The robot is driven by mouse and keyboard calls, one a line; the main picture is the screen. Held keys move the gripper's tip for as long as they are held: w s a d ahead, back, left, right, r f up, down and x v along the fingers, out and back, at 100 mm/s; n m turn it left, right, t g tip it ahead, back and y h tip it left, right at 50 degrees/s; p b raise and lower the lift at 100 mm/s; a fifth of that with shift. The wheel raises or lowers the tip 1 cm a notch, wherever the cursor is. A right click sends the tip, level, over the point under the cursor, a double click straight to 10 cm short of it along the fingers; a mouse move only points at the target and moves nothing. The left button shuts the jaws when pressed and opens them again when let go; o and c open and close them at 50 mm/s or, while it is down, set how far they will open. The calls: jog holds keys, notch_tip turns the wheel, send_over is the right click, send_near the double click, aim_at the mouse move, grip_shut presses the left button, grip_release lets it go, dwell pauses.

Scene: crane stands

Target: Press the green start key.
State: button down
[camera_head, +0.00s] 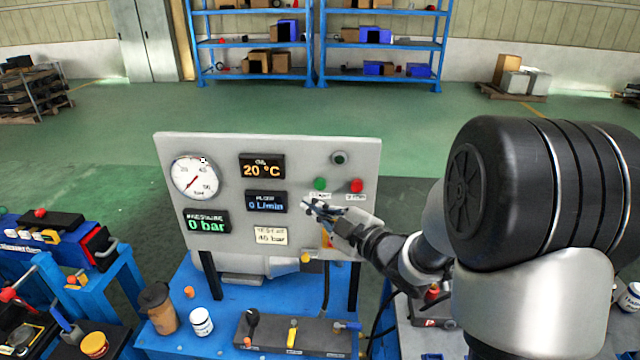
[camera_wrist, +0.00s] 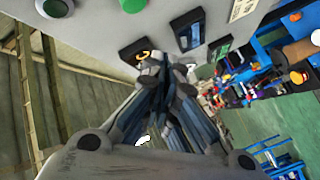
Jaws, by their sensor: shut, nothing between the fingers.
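The green start key (camera_head: 320,184) is a round button on the right half of the grey upright panel (camera_head: 300,149). In the wrist view the green key (camera_wrist: 133,4) is cut off by the top edge. My gripper (camera_head: 308,206) is shut and empty, in front of the panel, slightly below and left of the green key in the head view. In the wrist view its fingertips (camera_wrist: 165,68) are together and apart from the key. I cannot tell how far the tips are from the panel.
A red button (camera_head: 356,186) sits right of the green key, and a dark round lamp or button (camera_head: 339,158) above. A gauge (camera_head: 194,177) and several displays fill the panel's left and middle. A blue bench (camera_head: 215,343) with a bottle and valves stands below.

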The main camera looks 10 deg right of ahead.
aim_at(319, 190)
jog(key=shift+w+d, duration=0.3)
jog(key=shift+w, duration=0.55)
jog(key=shift+w+d, duration=0.25)
jog(key=shift+w, duration=0.65)
jog(key=shift+w+d, duration=0.3)
jog(key=shift+w, duration=0.55)
jog(key=shift+w+d, duration=0.1)
jog(key=shift+w, duration=0.3)
jog(key=shift+w+d, duration=0.2)
jog(key=shift+w, duration=0.3)
jog(key=shift+s, duration=0.15)
jog(key=shift+s+a+b, duration=0.3)
jog(key=shift+s+b, duration=0.25)
jog(key=shift+s, duration=0.2)
jog(key=shift+s+a+b, duration=0.25)
jog(key=shift+s+b, duration=0.05)
jog(key=shift+s, duration=0.5)
jog(key=shift+s+a+b, duration=0.25)
jog(key=shift+s+a, duration=0.05)
jog(key=shift+s, duration=0.5)
jog(key=shift+s+a+b, duration=0.25)
jog(key=shift+s+b, duration=0.05)
jog(key=shift+s, duration=0.5)
